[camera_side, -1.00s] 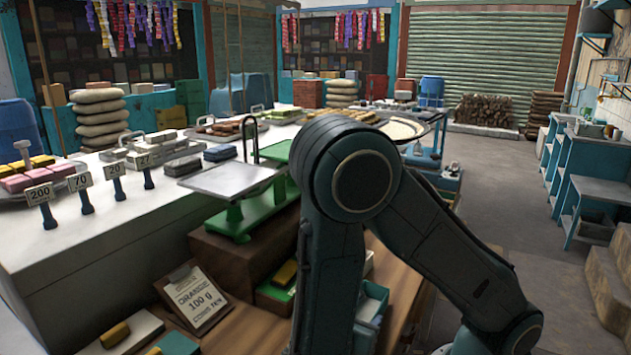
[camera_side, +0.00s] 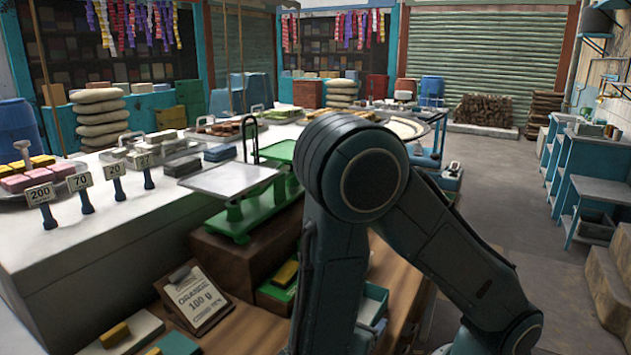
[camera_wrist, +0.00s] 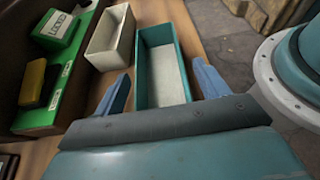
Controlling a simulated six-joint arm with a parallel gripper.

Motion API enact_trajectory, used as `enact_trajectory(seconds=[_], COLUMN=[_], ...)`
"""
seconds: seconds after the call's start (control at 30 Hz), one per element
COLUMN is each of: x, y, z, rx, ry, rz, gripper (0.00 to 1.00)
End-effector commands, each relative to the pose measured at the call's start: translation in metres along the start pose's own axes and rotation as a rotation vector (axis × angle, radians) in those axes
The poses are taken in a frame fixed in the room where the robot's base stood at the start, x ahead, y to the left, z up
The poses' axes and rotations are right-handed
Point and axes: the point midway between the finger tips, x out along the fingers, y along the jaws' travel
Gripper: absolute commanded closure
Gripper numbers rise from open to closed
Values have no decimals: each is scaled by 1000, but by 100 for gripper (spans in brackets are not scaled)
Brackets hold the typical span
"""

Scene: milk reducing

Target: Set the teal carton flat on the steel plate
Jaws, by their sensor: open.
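A teal open-topped carton (camera_wrist: 162,72) with a pale inside lies on the wooden surface in the wrist view. Part of it shows behind my arm in the side view (camera_side: 373,304). My gripper (camera_wrist: 160,88) is open, with one blue finger on each side of the carton's near end. I cannot tell whether the fingers touch it. The flat steel plate (camera_side: 231,179) sits on a green balance scale on the counter in the side view and looks empty. My arm hides the gripper in the side view.
A cream open box (camera_wrist: 110,38) stands just left of the carton. A green tray (camera_wrist: 52,112) with a yellow block lies further left. Numbered tags (camera_side: 84,195) stand left of the scale.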

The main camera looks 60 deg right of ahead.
Motion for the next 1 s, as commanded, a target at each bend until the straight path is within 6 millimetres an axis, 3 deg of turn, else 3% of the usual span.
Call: enact_trajectory(seconds=[0.6,1.0], x=[-93,-110], y=[0,-1], z=[0,0], rx=[0,1], ry=[2,1], rz=[3,0], gripper=[26,26])
